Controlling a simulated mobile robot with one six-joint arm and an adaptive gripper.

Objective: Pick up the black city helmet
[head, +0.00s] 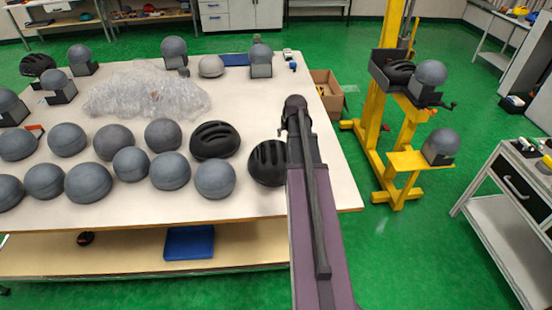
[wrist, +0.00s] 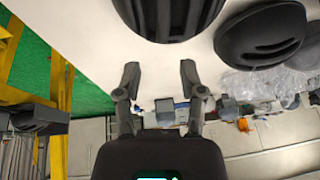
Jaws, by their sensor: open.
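Two black vented helmets sit near each other on the white table (head: 240,215). One black helmet (head: 268,162) lies right beside my arm, which covers its right edge. The other black helmet (head: 215,140) is to its left and a little farther back. In the wrist view, one vented black helmet (wrist: 168,15) is at the top, just beyond my fingertips and cut off by the frame. Another black helmet (wrist: 260,35) is to its right. I cannot tell which is the city helmet. My gripper (wrist: 160,75) is open, with nothing between its fingers.
Several grey helmets (head: 170,170) crowd the table left of the black ones. A clear plastic heap (head: 145,92) lies behind them. A yellow drop tower (head: 375,110) stands right of the table, holding a black helmet (head: 398,72). A cart (head: 500,230) stands at the far right.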

